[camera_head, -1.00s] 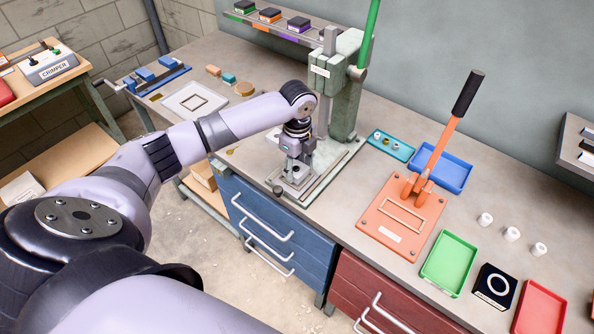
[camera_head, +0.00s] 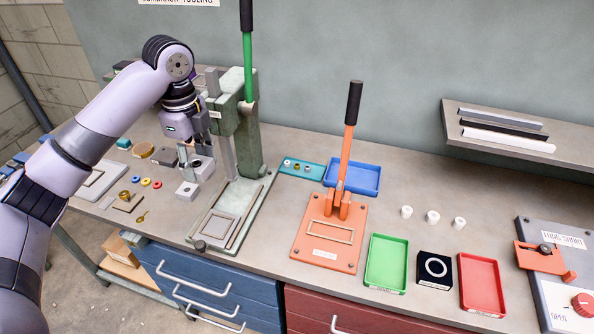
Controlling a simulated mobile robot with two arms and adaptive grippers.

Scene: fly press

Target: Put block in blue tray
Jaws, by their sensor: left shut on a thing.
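The grey metal block (camera_head: 187,191), with a dark hole in its face, is between the fingers of my left gripper (camera_head: 194,172). The gripper is shut on it. They show left of the green fly press (camera_head: 250,135) and appear raised above the bench; the exact height is unclear. The blue tray (camera_head: 367,180) lies behind the orange lever press, right of the fly press. It looks empty, and the lever hides part of its left side. My right gripper is not in view.
The orange lever press (camera_head: 320,262) stands in front of the blue tray, its lever upright. A teal tray (camera_head: 301,170) with small parts is just left of it. Green (camera_head: 387,262) and red (camera_head: 482,283) trays and white cylinders (camera_head: 432,217) are to the right.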

